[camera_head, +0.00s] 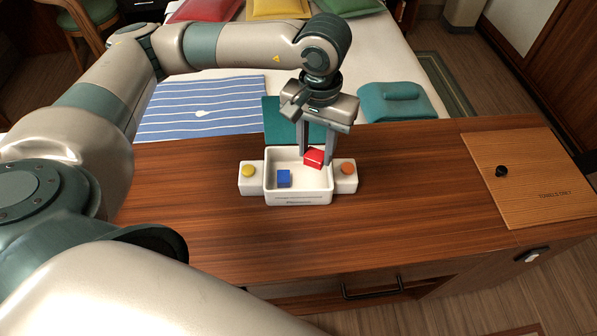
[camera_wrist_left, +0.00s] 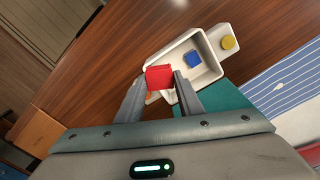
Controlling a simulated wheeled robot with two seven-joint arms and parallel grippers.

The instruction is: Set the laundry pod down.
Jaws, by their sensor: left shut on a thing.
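My left gripper (camera_head: 316,155) points down over the right part of a white tray (camera_head: 300,202). It is shut on a small red block-like pod (camera_head: 314,158). In the left wrist view the red pod (camera_wrist_left: 159,77) sits between the two fingertips (camera_wrist_left: 160,82), over the tray's near side. I cannot tell whether the pod touches the tray floor. A small blue block (camera_head: 284,178) lies inside the tray at the left; it also shows in the left wrist view (camera_wrist_left: 193,60). My right gripper is not in view.
White side blocks carry a yellow disc (camera_head: 249,171) and an orange disc (camera_head: 347,169). A wooden board with a black knob (camera_head: 501,171) lies at the right of the brown counter (camera_head: 420,215). A bed with a striped blue cloth (camera_head: 200,108) is behind. The counter between tray and board is clear.

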